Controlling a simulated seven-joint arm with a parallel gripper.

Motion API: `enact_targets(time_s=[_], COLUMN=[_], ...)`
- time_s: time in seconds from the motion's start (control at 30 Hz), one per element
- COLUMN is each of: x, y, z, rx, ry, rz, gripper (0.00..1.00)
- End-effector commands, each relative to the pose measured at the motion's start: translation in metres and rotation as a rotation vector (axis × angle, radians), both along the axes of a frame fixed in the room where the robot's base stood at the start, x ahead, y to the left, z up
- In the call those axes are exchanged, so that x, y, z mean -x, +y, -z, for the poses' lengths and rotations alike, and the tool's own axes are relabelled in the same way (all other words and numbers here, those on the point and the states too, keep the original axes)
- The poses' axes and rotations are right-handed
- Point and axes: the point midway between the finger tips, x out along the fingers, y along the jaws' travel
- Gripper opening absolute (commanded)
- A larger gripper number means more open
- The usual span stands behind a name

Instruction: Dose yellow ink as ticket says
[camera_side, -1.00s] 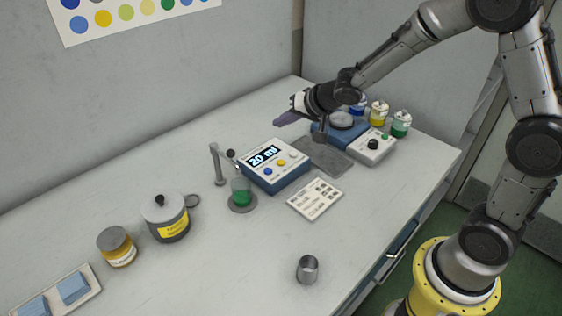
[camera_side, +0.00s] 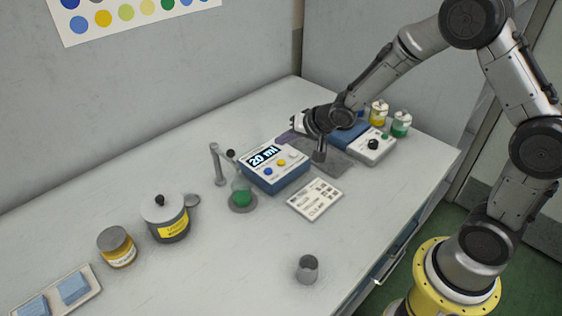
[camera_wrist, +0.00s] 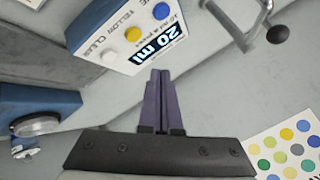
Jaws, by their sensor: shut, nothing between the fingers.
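The blue dosing unit (camera_side: 274,168) stands mid-table. Its display reads "20 ml" in both views, and its white face carries a blue, a yellow (camera_wrist: 132,34) and a white button (camera_wrist: 108,57). The white ticket (camera_side: 315,199) lies in front of it; its writing is too small to read. A glass vessel with green liquid (camera_side: 242,198) stands left of the unit, beside a grey post (camera_side: 217,165). My gripper (camera_wrist: 162,72) is shut and empty. Its purple fingertips (camera_side: 285,138) are close to the unit's far edge; I cannot tell whether they touch.
A blue and white device (camera_side: 372,146) and several ink bottles (camera_side: 400,124) stand behind at right. A lidded pot (camera_side: 167,218), an amber jar (camera_side: 117,248) and a tray with blue blocks (camera_side: 88,292) stand at left. A metal cup (camera_side: 307,268) stands in front. The table between is clear.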

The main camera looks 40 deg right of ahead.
Motion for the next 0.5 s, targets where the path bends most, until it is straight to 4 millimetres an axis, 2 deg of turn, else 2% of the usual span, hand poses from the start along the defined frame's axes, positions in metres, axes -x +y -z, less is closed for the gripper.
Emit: enact_targets(time_s=[0.2, 0.5], x=[0.0, 0.0], y=[0.0, 0.0], z=[0.027, 0.044], rx=[-0.002, 0.0], ry=[0.002, 0.0], rz=[0.0, 0.0], gripper=[0.0, 0.0])
